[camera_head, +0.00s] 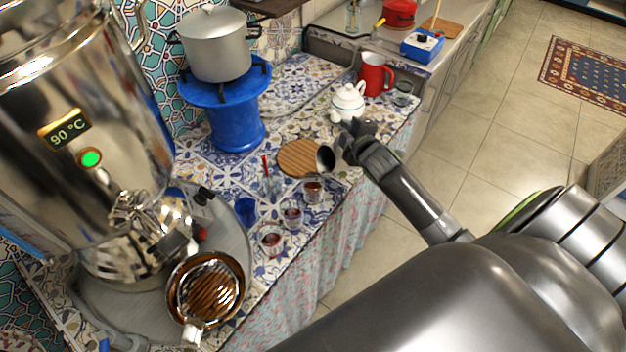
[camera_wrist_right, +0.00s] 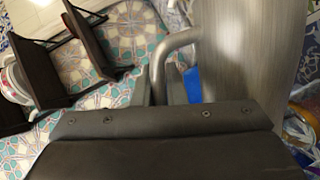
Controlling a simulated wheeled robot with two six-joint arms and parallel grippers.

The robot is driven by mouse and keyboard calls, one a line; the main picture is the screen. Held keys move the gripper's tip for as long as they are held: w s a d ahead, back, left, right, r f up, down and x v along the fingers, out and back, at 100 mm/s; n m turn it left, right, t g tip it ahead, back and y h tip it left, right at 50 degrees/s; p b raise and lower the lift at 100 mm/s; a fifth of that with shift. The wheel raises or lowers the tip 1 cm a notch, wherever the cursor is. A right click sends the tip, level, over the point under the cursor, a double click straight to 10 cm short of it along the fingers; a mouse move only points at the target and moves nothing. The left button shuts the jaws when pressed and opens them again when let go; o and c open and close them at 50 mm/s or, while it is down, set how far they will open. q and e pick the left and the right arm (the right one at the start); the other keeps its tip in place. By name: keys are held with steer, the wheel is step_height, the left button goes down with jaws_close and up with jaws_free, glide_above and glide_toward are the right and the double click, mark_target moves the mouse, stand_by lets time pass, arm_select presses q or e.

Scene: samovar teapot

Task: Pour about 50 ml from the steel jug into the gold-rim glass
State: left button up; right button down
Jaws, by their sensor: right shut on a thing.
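My right gripper (camera_head: 345,148) is shut on the handle of the steel jug (camera_head: 326,158). In the right wrist view the jug (camera_wrist_right: 245,45) is a large brushed-metal wall, its bent handle between the fingers (camera_wrist_right: 160,85). In the head view its dark mouth shows at the right edge of the round wooden board. Three small glasses stand in a row along the counter's front: a far one (camera_head: 312,190), a middle one (camera_head: 292,214) and a near one (camera_head: 270,239), each with reddish-brown contents. Their rims are too small to tell which is gold. No stream shows. My left gripper is out of view.
A large steel samovar (camera_head: 75,150) stands at left on a grey tray. A strainer pan (camera_head: 205,287) is at its front.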

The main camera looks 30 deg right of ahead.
steer(key=shift+a+r+n, duration=0.3)
stand_by(1.2)
steer(key=shift+d, duration=0.1)
steer(key=d+f+m, duration=0.1)
steer(key=d+f+m+y, duration=0.1)
steer(key=f, duration=0.1)
steer(key=shift+w+d+f+g+p, duration=0.1)
steer(key=shift+d+g+p, duration=0.2)
steer(key=shift+p, duration=0.1)
steer(key=shift+d+f+m+y+b, duration=0.25)
steer(key=shift+f+m+y+b, duration=0.15)
steer(key=shift+f+m+b, duration=0.3)
steer(key=shift+d+f, duration=0.25)
